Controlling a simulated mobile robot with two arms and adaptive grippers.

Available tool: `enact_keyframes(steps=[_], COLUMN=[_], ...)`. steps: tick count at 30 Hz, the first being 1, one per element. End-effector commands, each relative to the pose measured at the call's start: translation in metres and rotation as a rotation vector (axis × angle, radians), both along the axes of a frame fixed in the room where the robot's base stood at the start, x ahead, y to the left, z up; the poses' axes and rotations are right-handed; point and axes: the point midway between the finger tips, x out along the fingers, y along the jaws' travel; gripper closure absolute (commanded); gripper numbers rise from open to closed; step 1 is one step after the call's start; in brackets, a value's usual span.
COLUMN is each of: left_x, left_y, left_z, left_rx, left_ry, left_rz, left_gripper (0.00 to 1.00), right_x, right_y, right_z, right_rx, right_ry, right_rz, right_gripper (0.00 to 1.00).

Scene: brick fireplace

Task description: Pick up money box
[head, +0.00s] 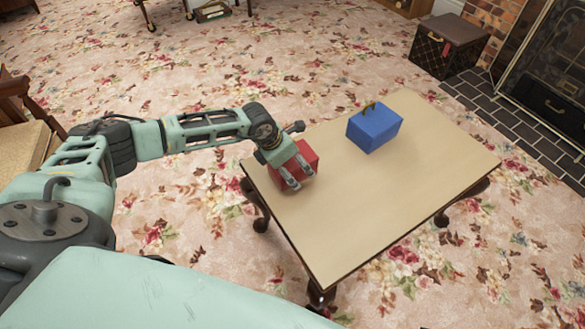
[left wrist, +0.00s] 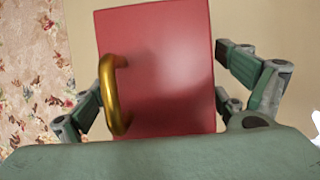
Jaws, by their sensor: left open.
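A red money box (head: 308,157) stands at the left end of the table, partly hidden by my left gripper in the head view. In the left wrist view the red box (left wrist: 170,75) fills the middle, with a gold curved handle (left wrist: 112,92) on its top. My left gripper (head: 300,182) is open at the red box, with its fingers to either side of the box in the left wrist view. A blue box (head: 374,129) with a gold handle stands farther back on the table. I cannot tell which box the task means. My right gripper is not in view.
The wooden table (head: 400,205) has a clear front and right part. A dark patterned chest (head: 447,47) stands on the floor at the back right, near the brick fireplace. A chair (head: 28,140) is at the left. Flowered carpet surrounds the table.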

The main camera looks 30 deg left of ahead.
Motion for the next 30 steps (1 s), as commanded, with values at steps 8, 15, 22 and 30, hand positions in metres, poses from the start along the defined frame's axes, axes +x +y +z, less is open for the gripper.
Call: enact_keyframes(steps=[8,15,22,30], left_x=[0.0001,-0.0001,-0.0002,0.0005], left_y=[-0.0002,-0.0001,0.0000,0.0000], left_z=[0.0001,0.0001,0.0001,0.0008], left_rx=[0.000,0.000,0.000,0.000], left_ry=[0.000,0.000,0.000,-0.001], left_rz=[-0.001,-0.001,-0.001,-0.001], left_gripper=[0.14,0.35,0.55,0.65], right_x=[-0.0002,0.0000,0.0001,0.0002], right_y=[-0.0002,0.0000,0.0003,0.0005], right_z=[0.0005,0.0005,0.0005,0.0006], right_rx=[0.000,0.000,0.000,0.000], right_ry=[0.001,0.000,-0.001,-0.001], right_rz=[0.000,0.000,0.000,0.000], right_gripper=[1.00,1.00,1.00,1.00])
